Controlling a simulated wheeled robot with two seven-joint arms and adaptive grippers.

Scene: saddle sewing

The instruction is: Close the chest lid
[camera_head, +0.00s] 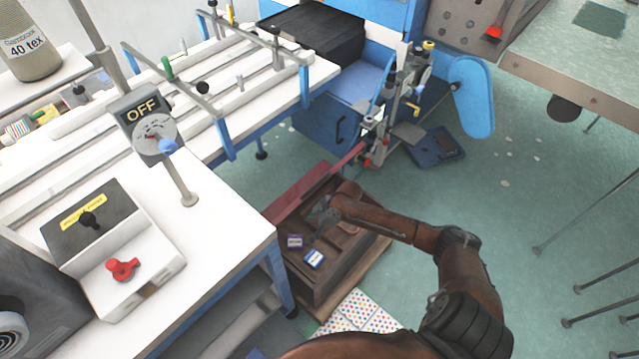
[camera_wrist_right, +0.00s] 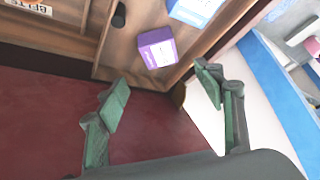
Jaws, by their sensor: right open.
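The wooden chest (camera_head: 318,289) stands on the floor right of the white table, its top open. Its dark red lid (camera_head: 298,197) stands raised along the far left side; its red surface (camera_wrist_right: 50,125) fills the lower left of the right wrist view. My right gripper (camera_head: 322,219) is over the open chest near the lid. In the right wrist view its two green-padded fingers (camera_wrist_right: 162,95) are wide apart with nothing between them. Whether a finger touches the lid cannot be told. My left gripper is not in view.
Inside the chest lie a purple box (camera_wrist_right: 158,48) and a blue-and-white box (camera_head: 314,259). The white table (camera_head: 220,262) stands close to the chest's left. A blue machine stand (camera_head: 330,120) is behind. Green floor (camera_head: 530,200) is open to the right.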

